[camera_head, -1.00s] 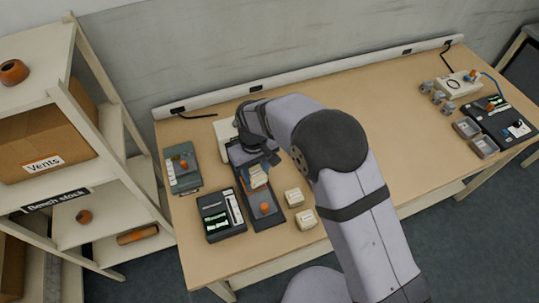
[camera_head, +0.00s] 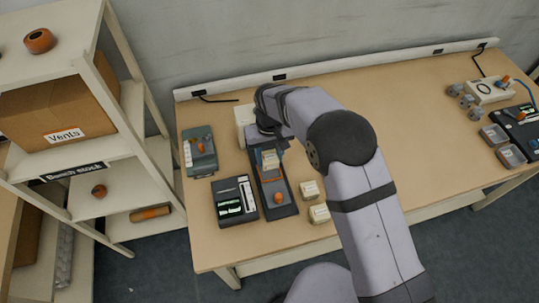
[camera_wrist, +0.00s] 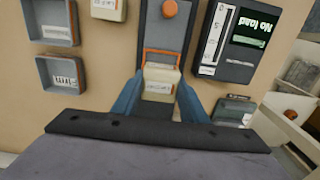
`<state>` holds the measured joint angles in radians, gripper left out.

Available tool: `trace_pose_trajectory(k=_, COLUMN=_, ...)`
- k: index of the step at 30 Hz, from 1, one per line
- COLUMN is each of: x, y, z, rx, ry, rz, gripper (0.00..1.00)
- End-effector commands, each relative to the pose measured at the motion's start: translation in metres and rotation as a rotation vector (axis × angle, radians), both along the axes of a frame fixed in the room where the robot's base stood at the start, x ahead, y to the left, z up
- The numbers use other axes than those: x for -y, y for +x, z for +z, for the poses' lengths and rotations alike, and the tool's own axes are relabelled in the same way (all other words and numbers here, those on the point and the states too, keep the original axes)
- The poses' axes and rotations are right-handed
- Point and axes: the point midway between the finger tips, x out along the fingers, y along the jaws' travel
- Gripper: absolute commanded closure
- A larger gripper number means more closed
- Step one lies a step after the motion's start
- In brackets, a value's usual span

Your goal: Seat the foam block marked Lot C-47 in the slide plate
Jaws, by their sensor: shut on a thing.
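My gripper (camera_wrist: 158,100) is shut on a cream foam block (camera_wrist: 160,82) with a small label too blurred to read. The blue fingers lie on either side of it. The held block also shows in the head view (camera_head: 270,160), over the dark slide plate (camera_head: 287,205). An orange outlined frame (camera_wrist: 161,53) on the plate lies just beyond the block in the wrist view. An orange knob (camera_head: 278,197) is at the plate's near end. I cannot tell whether the block touches the plate. Two more cream blocks (camera_head: 309,190) (camera_head: 319,213) lie right of the plate.
A display unit (camera_head: 235,200) reading "No load" in the wrist view (camera_wrist: 256,25) stands close left of the plate. A grey-green device (camera_head: 199,150) is farther left. Two grey trays (camera_wrist: 47,42) (camera_wrist: 40,77) show in the wrist view. Shelving (camera_head: 110,150) stands left of the bench.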

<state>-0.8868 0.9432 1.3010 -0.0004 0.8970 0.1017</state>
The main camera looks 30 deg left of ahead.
Motion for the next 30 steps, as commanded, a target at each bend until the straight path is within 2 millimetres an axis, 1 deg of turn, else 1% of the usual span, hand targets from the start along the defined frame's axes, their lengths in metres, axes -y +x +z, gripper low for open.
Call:
trace_pose_trajectory(k=1, x=0.000, y=0.000, z=-0.007, rx=-0.001, ry=-0.001, rz=0.000, gripper=0.81)
trace_pose_trajectory(k=3, x=0.000, y=0.000, z=-0.012, rx=-0.001, ry=-0.001, rz=0.000, gripper=0.81)
trace_pose_trajectory(k=12, x=0.000, y=0.000, z=-0.029, rx=0.001, ry=0.001, rz=0.000, gripper=0.81)
trace_pose_trajectory(k=17, x=0.000, y=0.000, z=-0.031, rx=0.001, ry=0.001, rz=0.000, gripper=0.81)
trace_pose_trajectory(k=30, x=0.000, y=0.000, z=-0.031, rx=0.001, ry=0.001, rz=0.000, gripper=0.81)
